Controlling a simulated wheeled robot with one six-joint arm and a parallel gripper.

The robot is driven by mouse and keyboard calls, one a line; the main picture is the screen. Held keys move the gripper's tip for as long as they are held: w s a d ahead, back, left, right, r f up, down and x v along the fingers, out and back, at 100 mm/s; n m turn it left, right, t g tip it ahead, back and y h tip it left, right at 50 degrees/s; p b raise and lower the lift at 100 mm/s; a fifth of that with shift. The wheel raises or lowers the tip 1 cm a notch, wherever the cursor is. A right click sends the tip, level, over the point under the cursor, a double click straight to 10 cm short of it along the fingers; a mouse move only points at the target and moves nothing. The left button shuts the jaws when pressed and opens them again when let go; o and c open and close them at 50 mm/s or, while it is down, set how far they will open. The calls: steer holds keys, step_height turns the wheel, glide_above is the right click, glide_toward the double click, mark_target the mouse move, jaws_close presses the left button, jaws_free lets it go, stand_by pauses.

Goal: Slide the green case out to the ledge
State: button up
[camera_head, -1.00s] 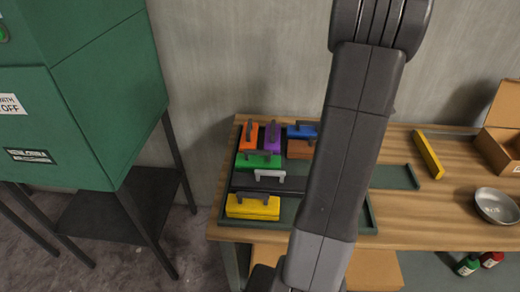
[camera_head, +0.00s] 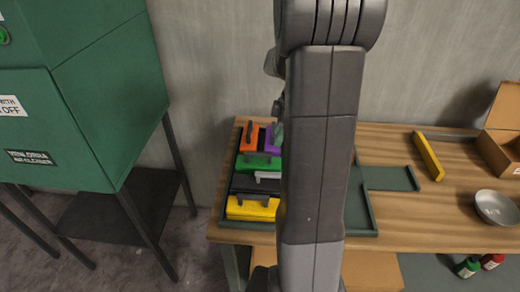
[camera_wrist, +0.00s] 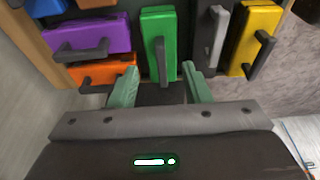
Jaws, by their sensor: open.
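In the wrist view, the green case (camera_wrist: 150,32) is ahead of my gripper (camera_wrist: 163,72). Its dark handle (camera_wrist: 161,62) reaches toward the gap between the two pale green fingers. The fingers are spread, one on each side of the handle's near end; I cannot tell whether they touch anything. The ledge (camera_head: 392,178) is the tray's flat extension at right, with its visible part empty. My arm hides the tray's middle.
An orange case (camera_head: 246,137), a purple case (camera_head: 269,139) and a yellow case (camera_head: 250,211) crowd the tray. The wrist view also shows a blue case (camera_wrist: 44,6). A yellow bar (camera_head: 428,156), a metal bowl (camera_head: 495,207) and an open box (camera_head: 500,150) stand at right.

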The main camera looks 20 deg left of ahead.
mark_target(259, 153)
steer(key=a, duration=0.1)
steer(key=s+a, duration=0.1)
steer(key=a, duration=0.1)
steer(key=shift+a, duration=0.1)
steer(key=b+x, duration=0.1)
steer(key=x, duration=0.1)
steer(key=b+x, duration=0.2)
steer(key=x, duration=0.1)
steer(key=b+x, duration=0.2)
steer(key=shift+a+f, duration=0.3)
steer(key=shift+a, duration=0.05)
jaws_close()
steer(key=w+d, duration=0.3)
steer(key=d, duration=1.1)
steer(key=w+d+p, duration=0.1)
steer(key=w+d, duration=0.3)
steer(key=d, duration=1)
steer(key=w+d+p, duration=0.1)
steer(key=w+d, duration=0.3)
steer(key=d, duration=1)
steer(key=shift+w+d, duration=0.1)
steer(key=shift+d, duration=0.25)
jaws_free()
